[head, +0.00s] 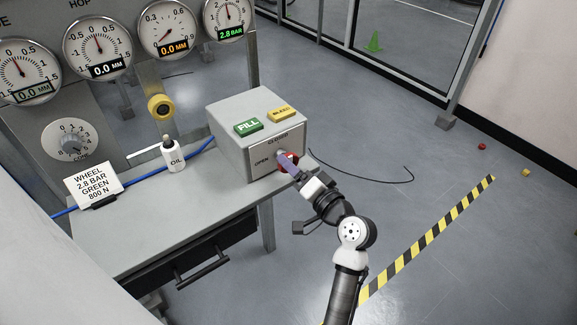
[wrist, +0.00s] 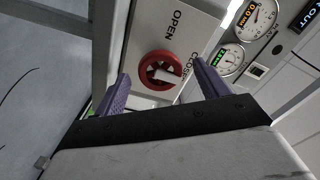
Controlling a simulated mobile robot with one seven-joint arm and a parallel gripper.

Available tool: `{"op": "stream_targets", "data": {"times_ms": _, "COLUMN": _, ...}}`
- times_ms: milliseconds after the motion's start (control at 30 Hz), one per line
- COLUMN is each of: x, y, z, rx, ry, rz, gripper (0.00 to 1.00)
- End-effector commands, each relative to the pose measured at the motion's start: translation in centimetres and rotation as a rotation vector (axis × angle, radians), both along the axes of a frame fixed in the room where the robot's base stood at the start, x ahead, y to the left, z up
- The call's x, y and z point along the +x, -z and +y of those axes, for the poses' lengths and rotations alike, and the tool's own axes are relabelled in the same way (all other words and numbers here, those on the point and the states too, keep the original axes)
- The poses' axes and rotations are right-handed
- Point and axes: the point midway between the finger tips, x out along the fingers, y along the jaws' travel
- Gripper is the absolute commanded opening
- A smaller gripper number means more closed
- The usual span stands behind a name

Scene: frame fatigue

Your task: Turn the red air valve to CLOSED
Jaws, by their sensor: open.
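The red air valve (wrist: 147,69) is a round red wheel on the front of a grey box (head: 229,153). In the wrist view a white bar (wrist: 168,76) runs from its middle toward the CLOSED label (wrist: 193,66); the exact setting is hard to tell. The OPEN label (wrist: 174,24) is above the wheel there. My gripper (wrist: 161,74) is open, with one purple finger on each side of the wheel's image. In the head view the gripper (head: 287,164) is at the valve (head: 292,157) and partly covers it. Contact cannot be told.
The box carries a green FILL button (head: 248,127) and a yellow BLEED button (head: 281,113). An oil bottle (head: 172,156) and a white card (head: 93,184) stand on the bench (head: 150,213). Several gauges hang behind. A black cable (head: 365,179) lies on the open floor at right.

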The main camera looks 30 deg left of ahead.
Motion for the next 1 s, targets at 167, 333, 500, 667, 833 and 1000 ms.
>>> {"op": "stream_targets", "data": {"times_ms": 167, "x": -1.6, "y": 0.5, "z": -4.2, "rx": 0.001, "ry": 0.007, "rz": 0.0, "gripper": 0.73}}
{"op": "stream_targets", "data": {"times_ms": 333, "x": -2.9, "y": 0.4, "z": -7.3, "rx": 0.0, "ry": 0.005, "rz": 0.0, "gripper": 0.73}}
{"op": "stream_targets", "data": {"times_ms": 500, "x": -3.8, "y": 0.2, "z": -9.3, "rx": -0.001, "ry": 0.002, "rz": 0.002, "gripper": 0.73}}
{"op": "stream_targets", "data": {"times_ms": 667, "x": -4.1, "y": 0.1, "z": -9.9, "rx": 0.0, "ry": 0.001, "rz": 0.001, "gripper": 0.73}}
{"op": "stream_targets", "data": {"times_ms": 833, "x": -4.1, "y": 0.1, "z": -9.9, "rx": -0.001, "ry": 0.0, "rz": 0.001, "gripper": 0.73}}
{"op": "stream_targets", "data": {"times_ms": 1000, "x": -4.1, "y": 0.1, "z": -9.9, "rx": 0.0, "ry": 0.001, "rz": 0.001, "gripper": 0.73}}
